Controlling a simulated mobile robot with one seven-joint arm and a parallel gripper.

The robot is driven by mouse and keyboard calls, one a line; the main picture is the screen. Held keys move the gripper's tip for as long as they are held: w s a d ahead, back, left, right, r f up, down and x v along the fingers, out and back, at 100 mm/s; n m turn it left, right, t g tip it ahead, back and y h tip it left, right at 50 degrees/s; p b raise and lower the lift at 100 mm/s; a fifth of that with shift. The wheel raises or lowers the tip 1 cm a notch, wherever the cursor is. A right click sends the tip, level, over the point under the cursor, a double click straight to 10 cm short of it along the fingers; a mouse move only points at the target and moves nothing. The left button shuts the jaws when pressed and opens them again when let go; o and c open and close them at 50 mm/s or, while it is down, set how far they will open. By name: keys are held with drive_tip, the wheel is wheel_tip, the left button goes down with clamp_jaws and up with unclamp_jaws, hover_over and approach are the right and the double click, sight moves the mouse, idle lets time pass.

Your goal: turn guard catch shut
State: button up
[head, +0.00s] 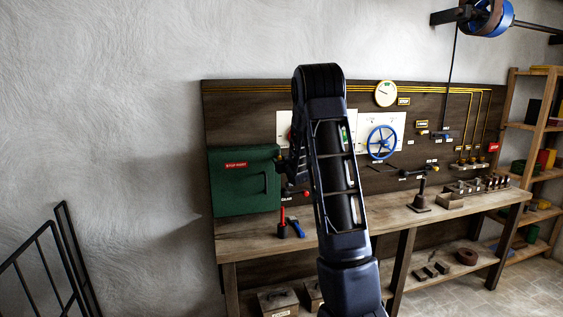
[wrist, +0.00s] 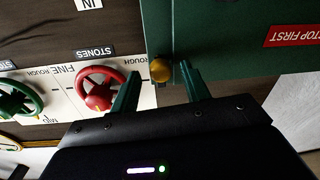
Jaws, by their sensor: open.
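The green guard (head: 243,190) with a red "STOP FIRST" label sits at the left end of the bench in the head view. It fills the upper right of the wrist view (wrist: 230,62). A round brass catch (wrist: 160,70) shows at the guard's edge. My gripper (wrist: 159,72) is open, one finger on either side of the catch in the picture. Whether the fingers touch it, I cannot tell. In the head view my gripper is mostly hidden behind my arm, near the guard's right edge, and the catch cannot be made out.
A red handwheel (wrist: 101,90) and a green handwheel (wrist: 18,98) lie beside the fingers on a white panel. A blue handwheel (head: 381,142) is farther right on the board. A red-handled tool (head: 282,222) and a blue one (head: 297,228) are on the bench (head: 340,240) below the guard.

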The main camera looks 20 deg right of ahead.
drive_tip(key=c, duration=1)
drive_tip(key=shift+n, duration=0.4)
drive_tip(key=n, duration=0.8)
drive_tip(key=shift+a+r+g, duration=0.1)
drive_tip(key=shift+g, duration=0.2)
drive_tip(key=n+h, duration=0.1)
drive_tip(key=n, duration=0.7)
drive_tip(key=shift+n, duration=0.3)
